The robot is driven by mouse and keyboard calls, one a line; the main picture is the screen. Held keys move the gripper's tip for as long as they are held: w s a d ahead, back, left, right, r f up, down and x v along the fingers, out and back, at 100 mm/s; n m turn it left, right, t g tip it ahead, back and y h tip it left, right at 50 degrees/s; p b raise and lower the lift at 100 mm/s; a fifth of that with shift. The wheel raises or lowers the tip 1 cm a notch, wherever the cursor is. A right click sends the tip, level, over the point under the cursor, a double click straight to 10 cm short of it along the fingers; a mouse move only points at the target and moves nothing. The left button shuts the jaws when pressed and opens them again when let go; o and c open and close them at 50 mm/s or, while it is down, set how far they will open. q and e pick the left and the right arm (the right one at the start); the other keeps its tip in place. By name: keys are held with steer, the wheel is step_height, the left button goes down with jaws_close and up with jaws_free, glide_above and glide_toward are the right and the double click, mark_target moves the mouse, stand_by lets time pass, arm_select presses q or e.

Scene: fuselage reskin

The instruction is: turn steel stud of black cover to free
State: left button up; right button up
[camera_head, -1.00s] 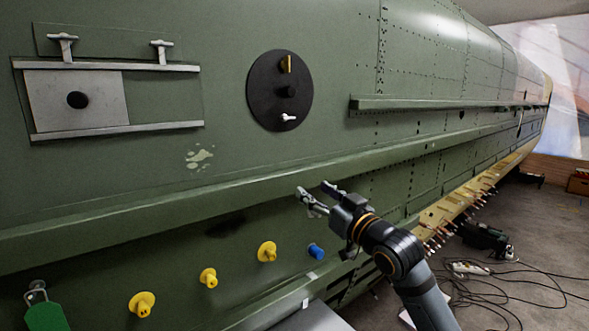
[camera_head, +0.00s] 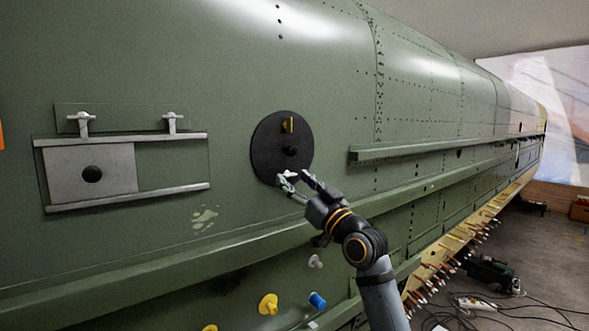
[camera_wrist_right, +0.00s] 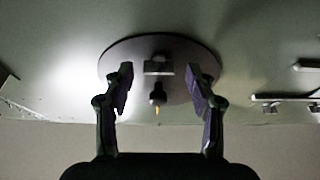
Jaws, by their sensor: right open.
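The round black cover (camera_head: 268,140) is on the green fuselage skin, with a yellow stud (camera_head: 288,125) at its top and a black knob (camera_head: 290,151) in its middle. The steel stud is low on the cover; in the head view it is hard to separate from my fingertips. My right gripper (camera_head: 294,179) is open at the cover's lower edge. In the right wrist view the cover (camera_wrist_right: 120,62) shows upside down, and the steel stud (camera_wrist_right: 158,65) lies between the spread fingers (camera_wrist_right: 160,90), apart from both. My left gripper is not in view.
To the left, a grey sliding plate (camera_head: 65,175) sits between rails, with two T-handles (camera_head: 84,123) above. A long green ledge (camera_head: 150,255) runs below the cover. Below it are a yellow plug (camera_head: 268,303) and a blue plug (camera_head: 317,300). Cables (camera_head: 480,310) lie on the floor.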

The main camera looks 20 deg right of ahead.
steer(key=shift+w, duration=0.35)
